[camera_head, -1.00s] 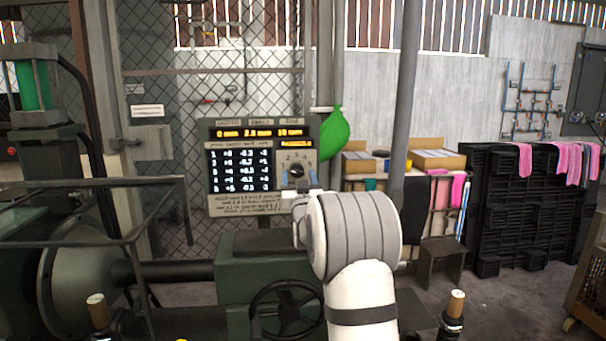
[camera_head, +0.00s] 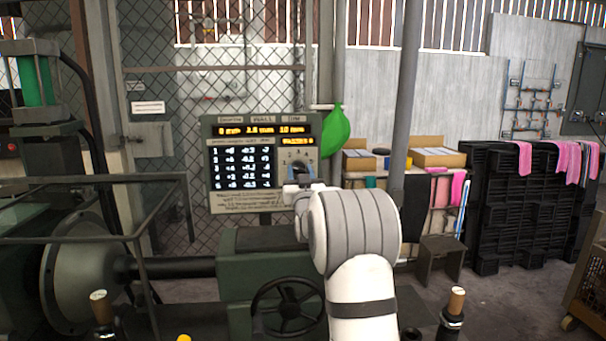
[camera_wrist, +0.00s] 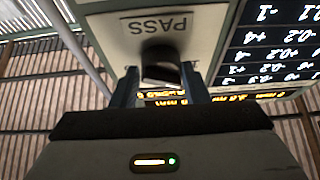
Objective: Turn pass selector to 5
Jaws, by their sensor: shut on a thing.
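The pass selector is a dark knob (camera_wrist: 161,66) under the word PASS, seen upside down in the wrist view. It sits on the light plate at the right of the control panel (camera_head: 230,203). My gripper (camera_wrist: 160,84) has a finger on either side of the knob and is shut on it. In the head view my gripper (camera_head: 297,187) is at the dial's lower part, and my wrist and the gripper hide much of it. Some dial numbers show above the gripper, but the knob's pointer setting cannot be read.
The panel carries a lit table and orange readouts. A dark handwheel (camera_head: 287,307) is below it. A green balloon-like bag (camera_head: 336,133) hangs just right of the panel, beside grey posts. Wood-topped levers (camera_head: 456,301) stand in front.

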